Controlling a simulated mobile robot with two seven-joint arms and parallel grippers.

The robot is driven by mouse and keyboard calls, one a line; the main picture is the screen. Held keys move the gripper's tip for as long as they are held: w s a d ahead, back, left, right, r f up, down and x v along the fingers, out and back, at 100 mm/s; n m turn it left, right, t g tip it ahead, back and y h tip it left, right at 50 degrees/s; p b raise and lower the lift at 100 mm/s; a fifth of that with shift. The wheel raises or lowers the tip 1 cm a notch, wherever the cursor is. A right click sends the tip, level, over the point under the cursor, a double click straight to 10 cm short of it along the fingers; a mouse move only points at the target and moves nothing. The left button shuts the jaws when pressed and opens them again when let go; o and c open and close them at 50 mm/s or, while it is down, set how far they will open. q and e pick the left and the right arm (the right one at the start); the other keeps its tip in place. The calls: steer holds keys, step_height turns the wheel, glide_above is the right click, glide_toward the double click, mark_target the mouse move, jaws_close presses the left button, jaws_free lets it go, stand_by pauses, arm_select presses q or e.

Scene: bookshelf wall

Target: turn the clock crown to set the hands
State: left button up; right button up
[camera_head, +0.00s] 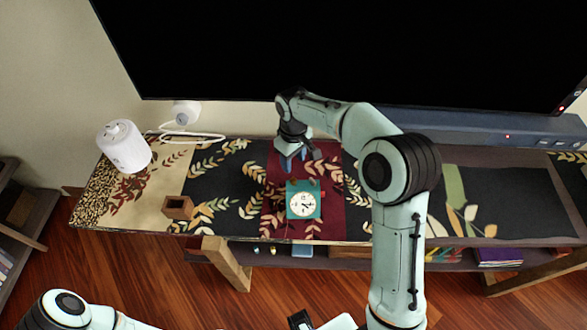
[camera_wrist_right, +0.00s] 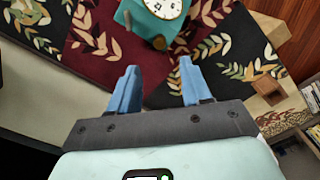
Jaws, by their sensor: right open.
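A teal square clock (camera_head: 304,201) with a round white face and dark hands stands on the dark red part of the table runner. The clock also shows at the top of the right wrist view (camera_wrist_right: 150,20).
A large black television (camera_head: 340,45) and a soundbar (camera_head: 480,124) stand behind the table. A white cylinder (camera_head: 124,147) and a small open wooden box (camera_head: 178,208) are to the left. The runner between box and clock is clear.

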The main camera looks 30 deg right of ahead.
arm_select(q)
steer(key=shift+w+r, duration=0.15)
steer(key=shift+r, duration=0.15)
arm_select(e)
step_height(320, 180, up, 4)
steer(key=shift+r, duration=0.15)
steer(key=shift+s, duration=0.1)
